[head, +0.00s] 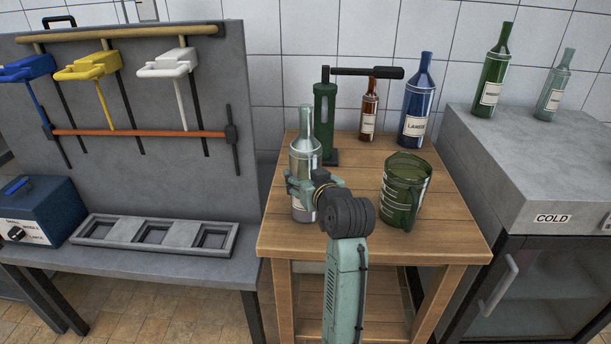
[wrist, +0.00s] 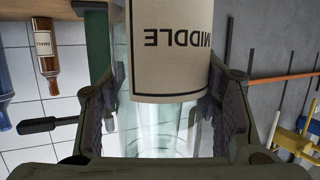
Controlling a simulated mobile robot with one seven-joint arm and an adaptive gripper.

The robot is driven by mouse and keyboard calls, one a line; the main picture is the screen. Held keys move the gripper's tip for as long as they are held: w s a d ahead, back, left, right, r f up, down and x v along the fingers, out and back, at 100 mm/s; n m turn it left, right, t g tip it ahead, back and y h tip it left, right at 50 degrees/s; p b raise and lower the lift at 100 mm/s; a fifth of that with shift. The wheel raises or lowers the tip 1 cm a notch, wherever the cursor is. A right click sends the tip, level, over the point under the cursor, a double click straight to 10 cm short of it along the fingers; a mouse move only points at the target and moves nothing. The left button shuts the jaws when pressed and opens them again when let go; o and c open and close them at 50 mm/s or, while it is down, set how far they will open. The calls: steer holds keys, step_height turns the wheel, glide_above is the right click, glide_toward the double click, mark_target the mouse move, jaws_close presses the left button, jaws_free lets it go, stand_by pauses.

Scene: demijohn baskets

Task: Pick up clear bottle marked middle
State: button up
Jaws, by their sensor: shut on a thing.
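The clear bottle marked middle (head: 304,148) stands upright at the left of the wooden table, its neck and shoulder showing above my gripper (head: 302,188). In the wrist view its cream label (wrist: 175,45) reads MIDDLE, appearing reversed and upside down, and clear glass (wrist: 165,130) shows beside the label. My gripper, also in the wrist view (wrist: 165,110), has one pad on each side of the bottle and is shut on it. Part of the bottle's lower body is hidden behind my gripper in the head view. I cannot tell whether its base touches the table.
The wooden table (head: 350,225) also holds a green pump-like stand (head: 325,118), a brown bottle (head: 368,112), a blue bottle (head: 416,105) and a green jug (head: 402,190). Green (head: 492,75) and pale clear (head: 555,85) bottles stand on the cooler (head: 535,155). A grey tray (head: 155,234) lies left.

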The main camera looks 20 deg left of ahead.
steer(key=shift+r, duration=0.1)
steer(key=c, duration=0.6)
steer(key=shift+r, duration=0.2)
steer(key=shift+r, duration=1.15)
steer(key=s+d+r+b, duration=0.2)
steer(key=s+b, duration=0.8)
steer(key=s, duration=0.5)
steer(key=shift+s, duration=0.15)
steer(key=shift+s+d+r+b, duration=0.1)
steer(key=shift+s+b, duration=0.15)
steer(key=shift+b, duration=0.05)
